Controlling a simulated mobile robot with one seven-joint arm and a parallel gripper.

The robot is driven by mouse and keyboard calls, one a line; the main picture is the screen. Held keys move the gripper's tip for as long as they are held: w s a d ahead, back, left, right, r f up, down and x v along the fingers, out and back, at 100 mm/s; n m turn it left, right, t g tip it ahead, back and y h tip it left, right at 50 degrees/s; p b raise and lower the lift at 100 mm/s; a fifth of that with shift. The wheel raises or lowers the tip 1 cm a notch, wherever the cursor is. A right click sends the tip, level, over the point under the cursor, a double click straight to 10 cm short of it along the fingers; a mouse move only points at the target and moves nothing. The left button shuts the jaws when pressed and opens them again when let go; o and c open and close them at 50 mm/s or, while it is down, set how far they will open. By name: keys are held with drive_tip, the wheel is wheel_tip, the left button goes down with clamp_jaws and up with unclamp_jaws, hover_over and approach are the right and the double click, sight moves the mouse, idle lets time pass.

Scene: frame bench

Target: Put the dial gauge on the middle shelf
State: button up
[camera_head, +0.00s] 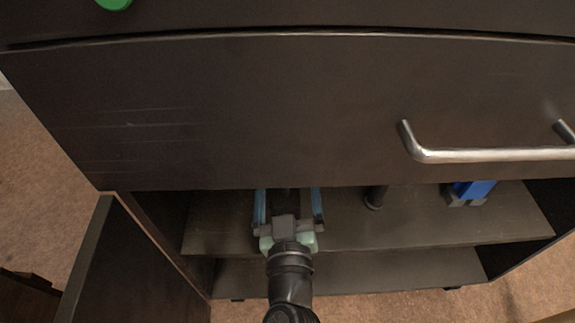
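My gripper (288,203) reaches into the open cabinet under the drawer front, just over the upper visible shelf (420,228). Its two blue-padded fingers stand wide apart. Their tips are partly hidden by the drawer's lower edge. A dark shape shows between the fingers; I cannot tell whether it is a thing or shadow. I cannot pick out the dial gauge for certain. A second, lower shelf board (400,272) shows below.
A dark upright cylinder (376,197) and a blue and grey object (470,192) stand on the shelf to the right. The drawer front (250,110) with its metal handle (480,155) overhangs the opening. An open door (105,260) is at left. A green thing (114,4) lies on top.

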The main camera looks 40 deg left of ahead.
drive_tip(key=shift+b+v, duration=0.4)
drive_tip(key=shift+v, duration=2.15)
